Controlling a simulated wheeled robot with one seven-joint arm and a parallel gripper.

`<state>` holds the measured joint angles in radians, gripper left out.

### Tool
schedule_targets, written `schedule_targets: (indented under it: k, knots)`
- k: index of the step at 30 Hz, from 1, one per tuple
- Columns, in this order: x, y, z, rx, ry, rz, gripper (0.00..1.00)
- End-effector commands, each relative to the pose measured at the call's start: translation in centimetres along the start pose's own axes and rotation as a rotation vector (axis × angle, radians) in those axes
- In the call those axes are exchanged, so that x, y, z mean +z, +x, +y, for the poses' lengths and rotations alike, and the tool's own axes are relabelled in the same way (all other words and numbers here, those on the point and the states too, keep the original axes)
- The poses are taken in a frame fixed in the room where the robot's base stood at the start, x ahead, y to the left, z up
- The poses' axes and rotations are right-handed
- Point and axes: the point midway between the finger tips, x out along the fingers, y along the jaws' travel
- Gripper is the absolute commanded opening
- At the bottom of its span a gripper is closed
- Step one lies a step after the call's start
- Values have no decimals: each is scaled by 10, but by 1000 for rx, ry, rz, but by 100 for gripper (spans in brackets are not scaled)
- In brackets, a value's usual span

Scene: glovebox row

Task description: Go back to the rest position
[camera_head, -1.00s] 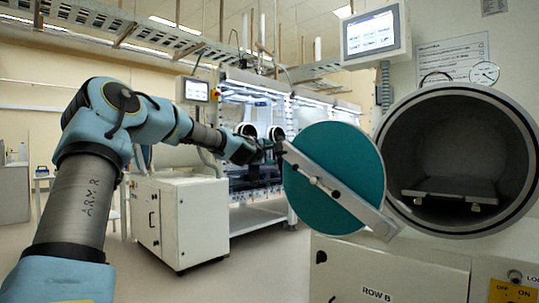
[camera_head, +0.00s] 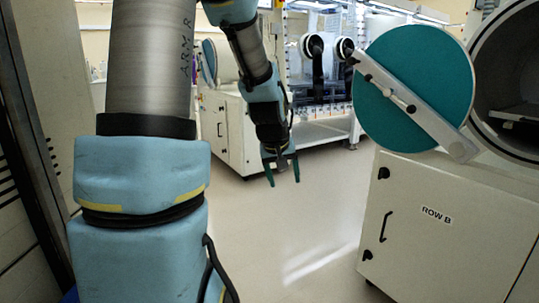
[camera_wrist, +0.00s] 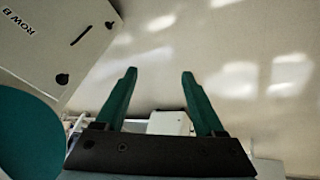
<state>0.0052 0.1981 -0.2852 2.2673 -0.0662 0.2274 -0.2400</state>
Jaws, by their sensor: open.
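My gripper (camera_head: 283,183) hangs pointing down in the head view, over open floor left of the ROW B cabinet. Its two green fingers are apart with nothing between them. In the wrist view the fingers of my gripper (camera_wrist: 158,90) are also spread and empty, with pale floor beyond. My arm comes down from the top of the head view, and part of it is cut off by the frame edge.
The round teal door (camera_head: 415,85) stands open beside the chamber opening (camera_head: 508,80). The ROW B cabinet (camera_head: 445,225) is at the right. A white cabinet (camera_head: 225,130) and glovebox ports (camera_head: 318,50) stand behind. The floor (camera_head: 300,235) between is clear.

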Motion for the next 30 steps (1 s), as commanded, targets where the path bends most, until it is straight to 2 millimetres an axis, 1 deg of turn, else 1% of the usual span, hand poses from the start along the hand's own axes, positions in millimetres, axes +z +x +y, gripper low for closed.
schedule_targets:
  k: [1, 3, 5, 6, 8, 9, 11, 12, 13, 17, 24, 27, 30]
  knots:
    - [22, -7, -20, -38, 26, -39, 71]
    - [49, -15, -44, -81, 59, -94, 71]
    - [72, -22, -62, -109, 80, -140, 71]
    - [86, -27, -73, -124, 92, -169, 71]
    - [107, -34, -87, -143, 110, -212, 71]
    - [121, -39, -96, -153, 121, -241, 71]
    - [142, -47, -107, -164, 135, -282, 71]
    - [146, -57, -109, -166, 140, -297, 71]
    - [138, -66, -106, -165, 140, -293, 71]
    - [127, -89, -100, -165, 138, -292, 71]
    - [103, -139, -89, -165, 137, -290, 71]
    - [96, -156, -85, -165, 137, -290, 71]
    - [92, -165, -83, -165, 137, -290, 71]
